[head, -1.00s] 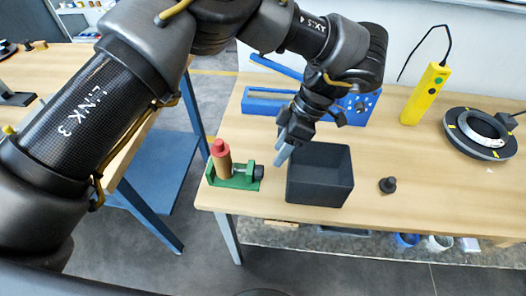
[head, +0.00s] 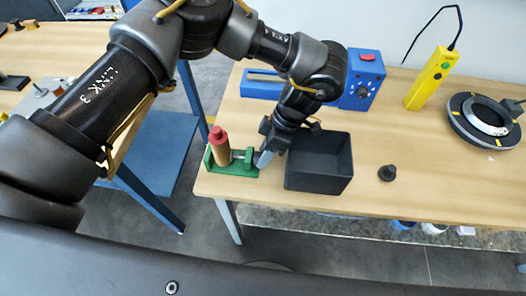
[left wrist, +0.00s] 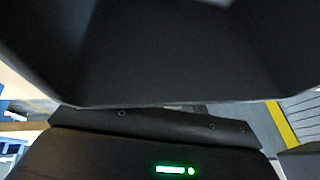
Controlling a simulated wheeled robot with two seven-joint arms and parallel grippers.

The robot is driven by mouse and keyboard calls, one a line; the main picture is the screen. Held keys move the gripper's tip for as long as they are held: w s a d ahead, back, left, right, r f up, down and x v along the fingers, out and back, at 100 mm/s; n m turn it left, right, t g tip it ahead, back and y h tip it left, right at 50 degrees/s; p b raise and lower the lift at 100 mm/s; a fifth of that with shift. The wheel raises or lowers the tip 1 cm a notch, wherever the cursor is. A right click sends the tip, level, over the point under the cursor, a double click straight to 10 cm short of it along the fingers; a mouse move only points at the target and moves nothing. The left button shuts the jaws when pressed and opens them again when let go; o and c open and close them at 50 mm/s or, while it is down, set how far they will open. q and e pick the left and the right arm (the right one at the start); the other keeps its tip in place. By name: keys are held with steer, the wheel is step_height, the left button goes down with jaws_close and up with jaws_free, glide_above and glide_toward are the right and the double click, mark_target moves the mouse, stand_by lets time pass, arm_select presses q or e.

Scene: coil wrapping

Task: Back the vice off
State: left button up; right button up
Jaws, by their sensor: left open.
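The green vice (head: 243,171) stands at the front left corner of the wooden table. A brown cylinder (head: 221,153) with a red top (head: 218,133) stands upright in it. My left gripper (head: 263,159) is open and low at the right end of the vice, where its black knob sits. The fingers cover the knob, so I cannot tell whether they touch it. The left wrist view is mostly filled by dark surfaces and shows neither the vice nor the fingertips clearly. My right gripper is not in view.
A black open bin (head: 318,178) stands close to the right of my left gripper. A small black knob-shaped part (head: 387,173) lies further right. A blue machine (head: 362,80), a yellow handheld box (head: 429,79) and a black ring (head: 484,121) are behind. The table's front edge is close to the vice.

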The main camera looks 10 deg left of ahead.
arm_select(q)
steer(key=shift+x, duration=0.8)
steer(key=c, duration=0.7)
steer(key=shift+s+t+b, duration=0.15)
steer(key=shift+t+b, duration=0.3)
steer(key=shift+t, duration=0.45)
steer(key=shift+s+n+t+b, duration=0.1)
steer(key=shift+n+t+b, duration=0.4)
steer(key=shift+t, duration=0.6)
steer(key=o, duration=0.7)
steer(key=shift+r, duration=0.1)
